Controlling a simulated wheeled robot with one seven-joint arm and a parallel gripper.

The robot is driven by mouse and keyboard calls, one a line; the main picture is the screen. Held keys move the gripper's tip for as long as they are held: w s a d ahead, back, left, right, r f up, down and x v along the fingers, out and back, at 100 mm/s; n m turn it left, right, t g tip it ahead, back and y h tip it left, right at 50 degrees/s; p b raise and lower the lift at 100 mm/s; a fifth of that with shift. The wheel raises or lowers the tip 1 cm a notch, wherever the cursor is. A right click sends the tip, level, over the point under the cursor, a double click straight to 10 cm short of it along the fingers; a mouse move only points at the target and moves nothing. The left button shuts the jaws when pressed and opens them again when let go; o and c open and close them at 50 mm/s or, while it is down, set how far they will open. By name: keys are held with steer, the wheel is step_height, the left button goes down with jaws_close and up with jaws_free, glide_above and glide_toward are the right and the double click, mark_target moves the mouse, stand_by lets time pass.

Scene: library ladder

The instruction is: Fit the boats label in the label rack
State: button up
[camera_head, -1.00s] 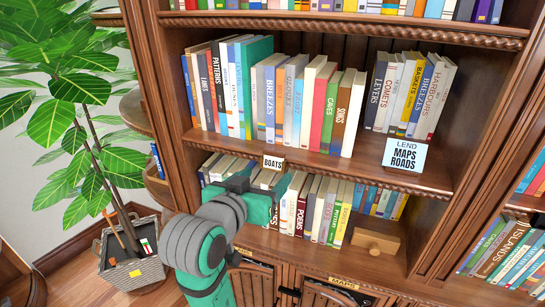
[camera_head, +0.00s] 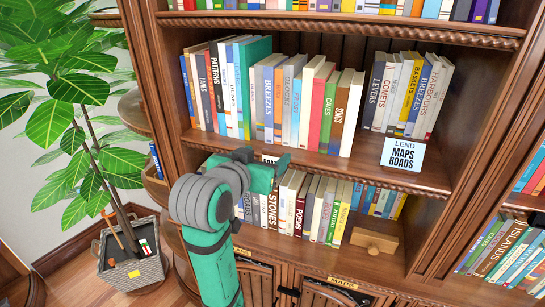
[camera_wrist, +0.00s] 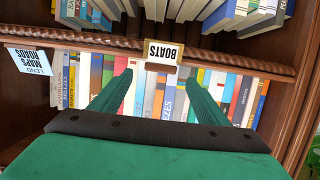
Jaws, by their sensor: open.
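The boats label (camera_wrist: 161,52) is a small white card marked BOATS with a tan part along its lower side. It sits at the lip of the middle shelf in the wrist view, ahead of and between my fingertips. In the head view only a sliver of the label (camera_head: 270,158) shows behind my gripper. My gripper (camera_wrist: 158,78) is open and empty, with one teal finger to each side of the label, and I see no contact. My gripper (camera_head: 272,172) also shows in the head view at the shelf edge. I cannot make out the label rack for sure.
A blue LEND MAPS ROADS card (camera_head: 404,155) hangs at the shelf edge to the right. A wooden block with a knob (camera_head: 375,242) stands on the lower shelf. Books (camera_head: 300,205) fill the shelves around my gripper. A potted plant (camera_head: 132,262) stands at the left.

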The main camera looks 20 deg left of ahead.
mark_target(273, 151)
steer(key=x, duration=0.4)
steer(key=c, duration=1.1)
steer(key=shift+s, duration=0.1)
